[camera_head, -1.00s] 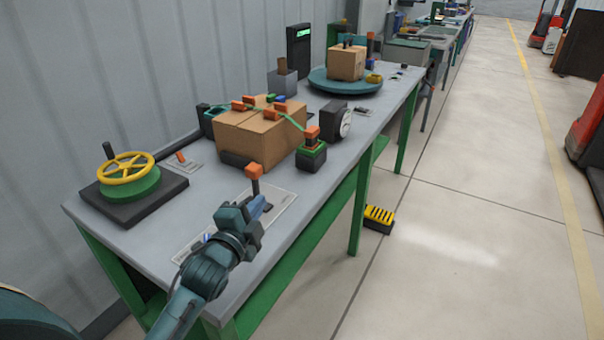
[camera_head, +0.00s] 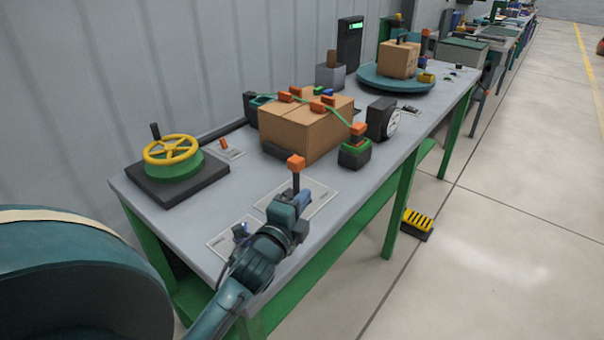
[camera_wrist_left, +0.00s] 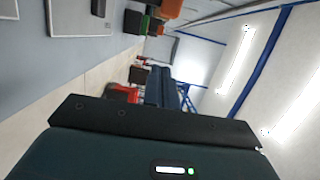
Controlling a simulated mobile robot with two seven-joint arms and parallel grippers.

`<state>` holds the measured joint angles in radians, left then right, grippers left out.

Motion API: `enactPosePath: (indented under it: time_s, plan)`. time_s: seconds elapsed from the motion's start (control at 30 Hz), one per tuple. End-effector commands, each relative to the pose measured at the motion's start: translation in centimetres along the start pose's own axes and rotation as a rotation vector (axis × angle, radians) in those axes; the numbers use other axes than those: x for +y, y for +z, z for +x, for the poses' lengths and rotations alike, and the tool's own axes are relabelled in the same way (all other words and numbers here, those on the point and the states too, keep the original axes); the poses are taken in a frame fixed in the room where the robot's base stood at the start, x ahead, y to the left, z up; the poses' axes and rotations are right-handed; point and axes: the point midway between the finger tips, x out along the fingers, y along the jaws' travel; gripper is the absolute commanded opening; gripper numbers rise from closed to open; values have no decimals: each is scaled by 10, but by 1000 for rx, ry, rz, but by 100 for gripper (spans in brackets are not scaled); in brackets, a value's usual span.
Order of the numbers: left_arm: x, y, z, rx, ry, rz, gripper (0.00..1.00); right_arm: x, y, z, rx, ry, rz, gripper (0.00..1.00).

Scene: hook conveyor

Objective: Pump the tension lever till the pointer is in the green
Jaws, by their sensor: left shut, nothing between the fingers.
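The tension lever, a dark shaft with an orange knob (camera_head: 296,163), stands upright near the front edge of the bench; its foot is hidden by my left gripper. My left gripper (camera_head: 303,199) is shut and empty, low over the bench plate, right in front of the lever; I cannot tell whether it touches the shaft. A round gauge with a white face (camera_head: 393,123) in a black housing stands behind and to the right, seen at a slant; its pointer and green zone are too small to read. My right gripper is not in view.
A cardboard box (camera_head: 292,132) with a green strap and orange pieces sits behind the lever. A black-and-green block with an orange top (camera_head: 355,150) is right of it. A yellow handwheel (camera_head: 171,150) is at left. A turntable (camera_head: 372,78) carries another box. A yellow-black pedal (camera_head: 417,223) lies on the floor.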

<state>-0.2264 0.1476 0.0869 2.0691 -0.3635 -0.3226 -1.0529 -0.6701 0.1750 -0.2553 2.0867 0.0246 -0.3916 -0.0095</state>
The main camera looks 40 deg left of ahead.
Motion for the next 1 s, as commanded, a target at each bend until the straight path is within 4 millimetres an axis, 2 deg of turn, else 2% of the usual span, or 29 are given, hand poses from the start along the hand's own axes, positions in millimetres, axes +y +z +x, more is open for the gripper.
enactPosePath:
  time_s: [0.1, 0.33, 0.4, 0.6, 1.0]
  plan:
    - [-3, 0, 28, 0, -3, 0, 0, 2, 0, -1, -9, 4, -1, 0]
    - [-2, 0, 76, 0, -2, 0, 0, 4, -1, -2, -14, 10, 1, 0]
    - [-2, 15, 76, -1, 2, 6, 0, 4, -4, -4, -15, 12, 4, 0]
    - [0, 34, 80, 1, 1, 2, 0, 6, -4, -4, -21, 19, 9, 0]
    - [0, 39, 81, 1, 0, 0, 0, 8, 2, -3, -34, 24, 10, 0]
